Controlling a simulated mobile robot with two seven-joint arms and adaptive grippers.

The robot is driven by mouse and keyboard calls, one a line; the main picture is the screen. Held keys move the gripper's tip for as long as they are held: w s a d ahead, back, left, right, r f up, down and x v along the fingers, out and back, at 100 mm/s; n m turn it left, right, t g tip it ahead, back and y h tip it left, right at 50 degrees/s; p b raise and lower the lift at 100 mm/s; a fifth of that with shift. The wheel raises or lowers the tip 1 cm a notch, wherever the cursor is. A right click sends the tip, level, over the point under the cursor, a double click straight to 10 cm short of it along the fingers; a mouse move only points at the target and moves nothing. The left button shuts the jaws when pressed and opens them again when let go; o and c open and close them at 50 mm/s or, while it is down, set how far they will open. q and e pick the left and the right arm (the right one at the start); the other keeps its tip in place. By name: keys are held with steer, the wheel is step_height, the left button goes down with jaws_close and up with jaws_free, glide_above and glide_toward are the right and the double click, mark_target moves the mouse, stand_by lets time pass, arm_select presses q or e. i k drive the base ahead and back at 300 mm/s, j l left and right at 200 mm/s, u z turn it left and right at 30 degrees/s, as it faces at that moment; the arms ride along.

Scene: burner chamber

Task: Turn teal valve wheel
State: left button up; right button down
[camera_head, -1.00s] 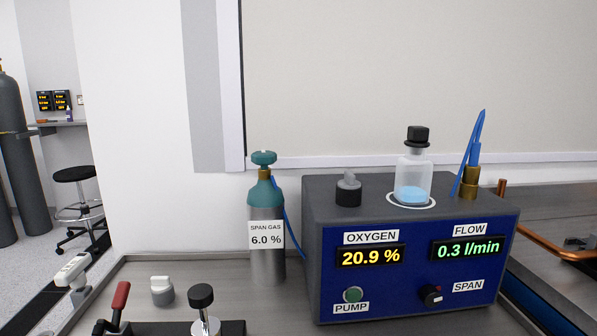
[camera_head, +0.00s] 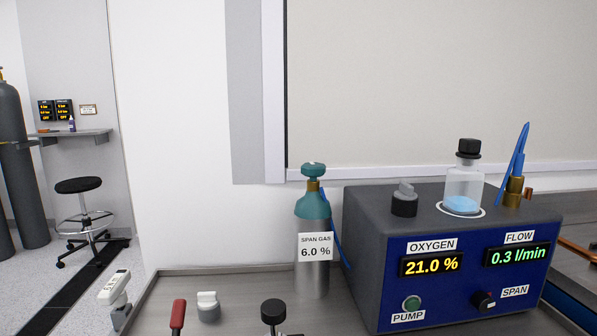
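The teal valve wheel (camera_head: 313,170) sits on top of the span gas cylinder (camera_head: 313,250), above a brass neck. The cylinder has a teal shoulder, a grey body and a white label reading "SPAN GAS 6.0 %". It stands upright on the metal bench, left of the blue-fronted analyser (camera_head: 455,260). A blue hose runs down the cylinder's right side. The analyser reads oxygen 21.0 % and flow 0.3 l/min. Neither of my grippers is in view.
A white handheld device (camera_head: 114,288) stands at the bench's left edge. A black stool (camera_head: 79,187) and grey cylinders (camera_head: 18,150) are on the floor at left.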

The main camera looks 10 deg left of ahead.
mark_target(311, 169)
steer(key=k+j+z, duration=0.1)
steer(key=j, duration=0.35)
steer(key=k+j+z, duration=0.1)
steer(key=j, duration=0.3)
steer(key=k+j+z, duration=0.1)
steer(key=j, duration=0.3)
steer(key=k+j+z, duration=0.1)
steer(key=k+j, duration=0.2)
steer(key=k+j+z, duration=0.1)
steer(key=j, duration=0.4)
steer(key=k+j+z, duration=0.1)
steer(key=k+j, duration=0.15)
steer(key=j, duration=0.1)
